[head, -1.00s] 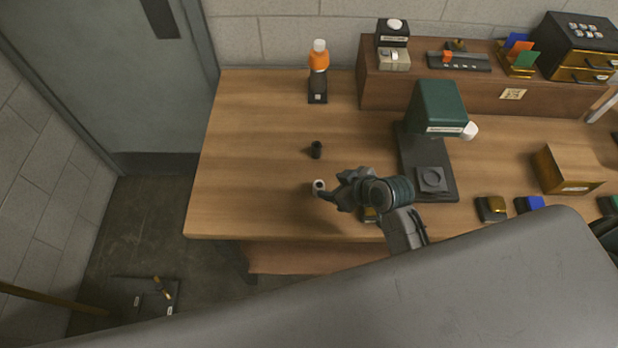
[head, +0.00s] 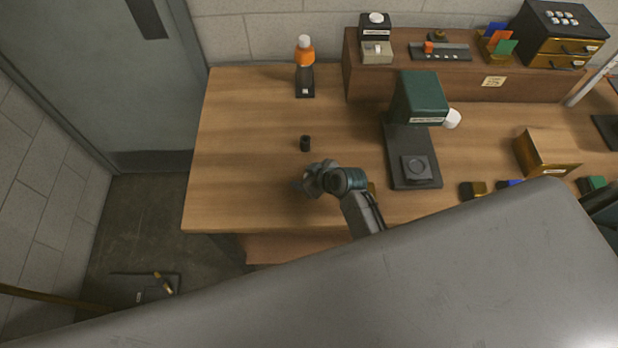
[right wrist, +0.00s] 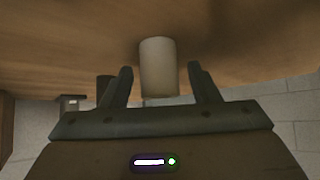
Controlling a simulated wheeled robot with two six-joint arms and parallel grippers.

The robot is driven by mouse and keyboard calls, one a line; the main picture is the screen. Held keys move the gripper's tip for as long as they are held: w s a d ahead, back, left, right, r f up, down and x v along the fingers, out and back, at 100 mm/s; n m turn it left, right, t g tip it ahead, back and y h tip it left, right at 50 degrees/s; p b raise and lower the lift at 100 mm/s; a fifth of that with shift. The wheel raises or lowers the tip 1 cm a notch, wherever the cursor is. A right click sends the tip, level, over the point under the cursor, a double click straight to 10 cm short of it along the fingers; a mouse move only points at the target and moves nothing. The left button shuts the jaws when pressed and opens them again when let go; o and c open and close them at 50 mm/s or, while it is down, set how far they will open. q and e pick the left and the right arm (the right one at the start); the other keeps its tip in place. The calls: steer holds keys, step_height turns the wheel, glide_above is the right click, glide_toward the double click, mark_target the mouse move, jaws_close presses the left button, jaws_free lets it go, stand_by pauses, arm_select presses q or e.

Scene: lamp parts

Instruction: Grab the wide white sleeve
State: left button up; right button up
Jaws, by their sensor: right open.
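The wide white sleeve (right wrist: 158,68) shows in the right wrist view as a pale upright cylinder on the wooden table, with the picture turned upside down. It appears between the two fingertips of my right gripper (right wrist: 161,72), which is open, with a gap on each side. I cannot tell how deep the sleeve sits between the fingers. In the head view my right gripper (head: 311,184) is low near the table's front part and hides the sleeve. My left gripper is not in view.
A small black sleeve (head: 305,143) stands just behind the gripper on the table (head: 240,150). A green-headed machine (head: 420,100) stands to the right, and an orange-topped bottle (head: 305,65) at the back. The table's left part is clear.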

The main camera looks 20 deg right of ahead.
steer(key=c, duration=1)
steer(key=shift+c, duration=0.2)
